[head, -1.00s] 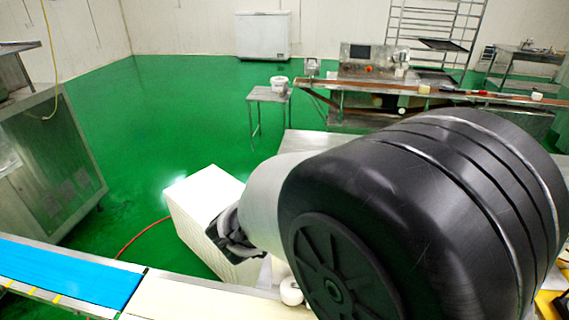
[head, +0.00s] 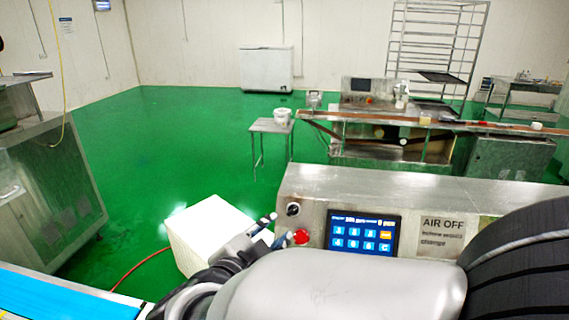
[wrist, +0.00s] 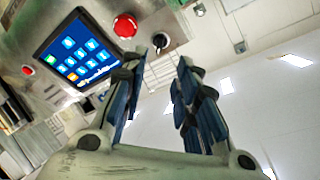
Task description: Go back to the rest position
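My gripper (wrist: 158,65) shows in the wrist view with its two dark-blue fingers apart and nothing between them. Behind it are the wall and ceiling. In the head view my gripper (head: 268,228) is at the end of my arm, in front of the encrusting machine's steel panel (head: 390,188). The panel carries a blue touchscreen (head: 361,232), a red button (head: 301,237) and a black knob (head: 293,209). The touchscreen also shows at the upper left of the wrist view (wrist: 75,50). My arm hides the lower part of the machine.
A white box-like block (head: 208,235) stands on the green floor left of my gripper. A blue conveyor belt (head: 55,295) runs at the lower left. A steel cabinet (head: 50,190) stands at the left. The green floor between is open.

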